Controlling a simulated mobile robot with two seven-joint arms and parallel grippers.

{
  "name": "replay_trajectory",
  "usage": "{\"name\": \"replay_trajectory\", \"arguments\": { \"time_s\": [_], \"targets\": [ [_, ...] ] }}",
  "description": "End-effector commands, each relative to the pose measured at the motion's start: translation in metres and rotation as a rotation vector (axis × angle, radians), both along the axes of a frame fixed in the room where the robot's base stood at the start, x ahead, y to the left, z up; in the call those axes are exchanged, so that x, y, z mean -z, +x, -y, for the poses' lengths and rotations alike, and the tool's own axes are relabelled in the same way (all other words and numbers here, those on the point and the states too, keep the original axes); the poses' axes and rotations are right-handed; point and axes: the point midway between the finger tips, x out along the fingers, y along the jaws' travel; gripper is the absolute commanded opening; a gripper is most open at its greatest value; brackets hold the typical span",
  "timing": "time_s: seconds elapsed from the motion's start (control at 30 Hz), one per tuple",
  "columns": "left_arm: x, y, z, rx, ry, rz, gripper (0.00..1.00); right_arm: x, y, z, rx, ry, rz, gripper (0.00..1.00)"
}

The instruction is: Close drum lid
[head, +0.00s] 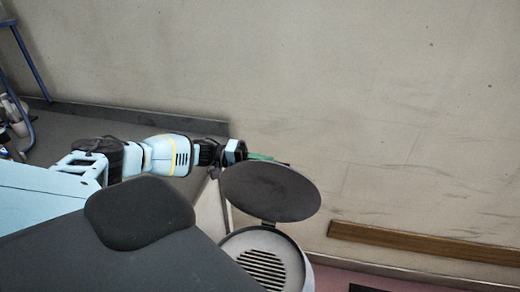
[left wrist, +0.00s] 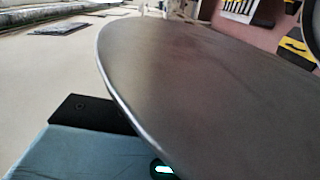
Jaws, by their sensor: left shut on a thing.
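The drum lid (head: 270,192) is a dark round disc. It stands raised and tilted above the pale drum (head: 309,270), whose slatted top shows below it, joined near the lid's lower edge. My left gripper (head: 268,158) reaches in from the left to the lid's far upper edge and is shut on it; the lid partly hides its fingertips. In the left wrist view the lid (left wrist: 220,90) fills the middle and right, its pale rim curving along the left. The fingers are not clear there. My right gripper is in neither view.
A plain wall (head: 370,100) stands behind the drum, with a brown wooden rail (head: 420,243) low along it at the right. A dark grey surface (head: 90,125) lies at the left. Blue tubing (head: 32,60) stands at the far left edge.

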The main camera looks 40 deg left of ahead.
Motion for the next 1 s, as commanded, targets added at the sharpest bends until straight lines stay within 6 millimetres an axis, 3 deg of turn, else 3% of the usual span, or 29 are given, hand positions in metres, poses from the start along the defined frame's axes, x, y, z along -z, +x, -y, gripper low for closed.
{"name": "replay_trajectory", "arguments": {
  "time_s": [0.03, 0.1, 0.4, 1.0],
  "targets": [
    [-0.009, -0.007, 0.004, 0.001, 0.013, 0.033, 0.00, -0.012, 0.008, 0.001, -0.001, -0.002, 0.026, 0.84],
    [-0.008, -0.016, 0.008, 0.001, 0.031, 0.066, 0.00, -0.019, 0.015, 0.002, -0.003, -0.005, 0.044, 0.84],
    [0.000, -0.044, 0.024, 0.000, 0.093, 0.175, 0.00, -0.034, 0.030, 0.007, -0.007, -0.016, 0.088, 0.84],
    [0.005, -0.055, 0.030, -0.001, 0.119, 0.219, 0.00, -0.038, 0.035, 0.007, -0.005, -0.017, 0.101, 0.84]
  ]
}}
